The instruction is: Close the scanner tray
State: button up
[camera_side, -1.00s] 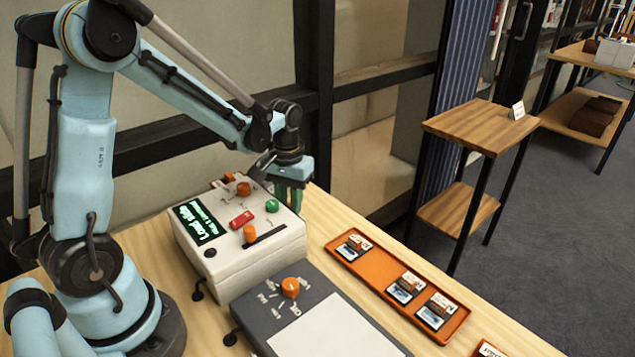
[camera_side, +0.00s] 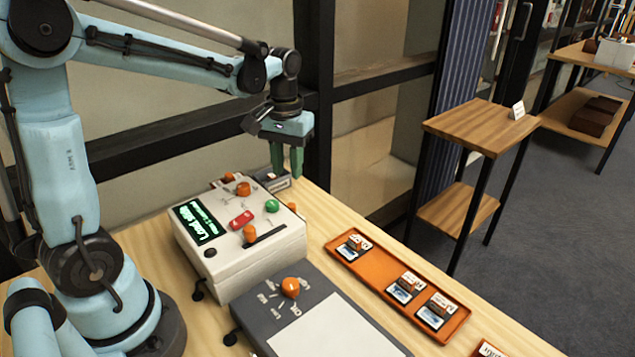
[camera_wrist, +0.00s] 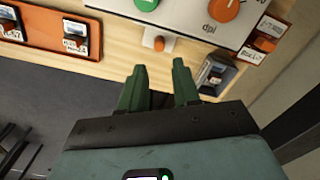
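The scanner is a white box (camera_side: 232,262) with a lit green-text screen (camera_side: 199,222) reading something like "Load slide"; the smaller line is unreadable. A small orange knob (camera_wrist: 159,43) on a pale tab projects from that side. A grey holder (camera_wrist: 231,73) with a slide (camera_wrist: 212,76) in it lies near it; I cannot tell which part is the tray. My gripper (camera_side: 287,172) is open and empty, raised above the table beyond the scanner. Its two green fingers (camera_wrist: 160,75) stand apart.
An orange tray (camera_side: 338,262) with several slides lies right of the scanner. A dark grey panel (camera_side: 262,325) with an orange knob (camera_side: 290,288) is in front. A wooden side stand (camera_side: 480,125) is beyond the table. A dark window bar runs behind my gripper.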

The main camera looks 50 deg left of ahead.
jog(key=shift+r, duration=1.4)
jog(key=s+d+m+t, duration=0.1)
jog(key=s+d+t, duration=0.1)
jog(key=s+d+m+t, duration=0.2)
jog(key=s+d, duration=0.1)
jog(key=s+d+m+t, duration=0.2)
jog(key=d, duration=0.1)
jog(key=shift+s+f+t, duration=0.15)
jog(key=shift+f+t, duration=0.15)
jog(key=shift+f, duration=0.1)
jog(key=shift+s+d+f, duration=0.15)
jog(key=shift+s+d, duration=0.05)
